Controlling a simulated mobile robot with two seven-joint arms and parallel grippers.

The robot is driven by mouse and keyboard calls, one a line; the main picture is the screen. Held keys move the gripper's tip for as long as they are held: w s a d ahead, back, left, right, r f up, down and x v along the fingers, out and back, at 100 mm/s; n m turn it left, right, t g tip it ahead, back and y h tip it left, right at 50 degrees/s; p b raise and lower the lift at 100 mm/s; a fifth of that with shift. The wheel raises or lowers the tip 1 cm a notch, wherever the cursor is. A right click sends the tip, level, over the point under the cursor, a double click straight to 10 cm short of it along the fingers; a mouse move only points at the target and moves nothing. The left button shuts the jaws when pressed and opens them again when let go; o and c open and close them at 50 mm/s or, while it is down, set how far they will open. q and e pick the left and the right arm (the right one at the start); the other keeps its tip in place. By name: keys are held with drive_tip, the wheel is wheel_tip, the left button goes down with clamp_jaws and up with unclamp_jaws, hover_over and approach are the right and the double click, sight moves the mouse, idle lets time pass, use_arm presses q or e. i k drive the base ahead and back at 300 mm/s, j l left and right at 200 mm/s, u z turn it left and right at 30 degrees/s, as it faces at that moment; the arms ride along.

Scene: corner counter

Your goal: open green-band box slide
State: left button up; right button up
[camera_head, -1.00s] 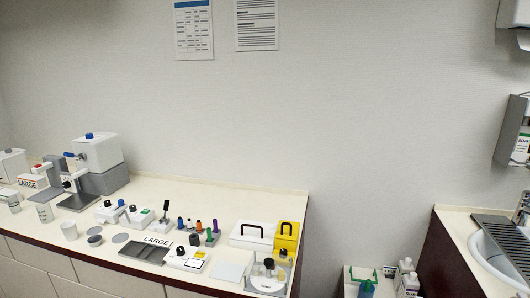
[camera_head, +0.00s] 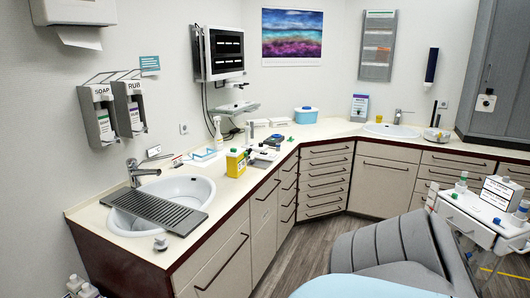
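I cannot make out a green-banded box with a slide for certain. Several small items (camera_head: 270,143), some with green, lie on the counter behind a yellow container (camera_head: 235,163); they are too small to tell apart. Neither of my grippers is in view.
A corner counter (camera_head: 92,217) runs along the left wall and turns right at the back. It holds a sink (camera_head: 195,188) with a grey drain rack (camera_head: 155,212), a spray bottle (camera_head: 218,135) and a blue-lidded box (camera_head: 306,116). A grey padded chair (camera_head: 375,255) stands at the front right.

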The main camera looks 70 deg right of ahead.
sight(234, 151)
drive_tip(key=z, duration=1.9)
drive_tip(key=i+u, duration=0.35)
drive_tip(key=i, duration=0.15)
drive_tip(key=i+l+u, duration=0.15)
drive_tip(key=i+u, duration=0.2)
drive_tip(key=i, duration=0.15)
drive_tip(key=i+l+u, duration=0.35)
drive_tip(key=i, duration=0.15)
drive_tip(key=j, duration=0.1)
